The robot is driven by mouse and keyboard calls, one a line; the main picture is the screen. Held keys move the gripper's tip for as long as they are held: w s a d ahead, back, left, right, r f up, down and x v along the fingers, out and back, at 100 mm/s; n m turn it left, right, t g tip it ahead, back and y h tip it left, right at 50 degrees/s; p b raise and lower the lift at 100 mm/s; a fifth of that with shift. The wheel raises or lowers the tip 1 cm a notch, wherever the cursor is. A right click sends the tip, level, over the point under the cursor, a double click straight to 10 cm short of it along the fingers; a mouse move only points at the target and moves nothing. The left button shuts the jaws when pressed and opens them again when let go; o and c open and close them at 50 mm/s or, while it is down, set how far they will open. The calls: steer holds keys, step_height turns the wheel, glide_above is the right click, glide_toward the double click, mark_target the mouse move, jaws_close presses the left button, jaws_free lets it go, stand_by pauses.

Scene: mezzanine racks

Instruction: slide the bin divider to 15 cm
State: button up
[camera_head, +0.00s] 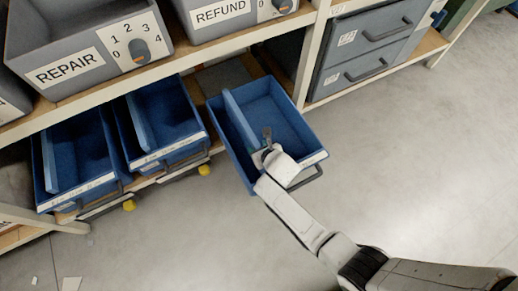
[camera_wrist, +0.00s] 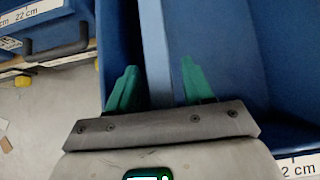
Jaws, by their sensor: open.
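The blue bin (camera_head: 236,158) is pulled out from the lower shelf, with a strip of markings (camera_head: 314,158) on its front rim. A lighter blue divider (camera_head: 238,115) stands lengthwise in it, nearer the left wall. My gripper (camera_head: 267,138) is over the bin's front part, by the divider's near end, and partly hidden by my wrist. In the wrist view my gripper (camera_wrist: 160,66) is open, its green fingers on either side of the divider (camera_wrist: 155,40). Contact cannot be told. Part of a label (camera_wrist: 297,166) reading "2 cm" shows at lower right.
Two more blue bins (camera_head: 108,186) (camera_head: 205,136) with dividers sit on the shelf to the left. Grey bins marked REPAIR (camera_head: 35,45) and REFUND (camera_head: 200,30) stand above. Grey drawers (camera_head: 375,45) are at upper right. The floor (camera_head: 420,150) is clear at right.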

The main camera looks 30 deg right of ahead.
jaws_close()
stand_by(0.5)
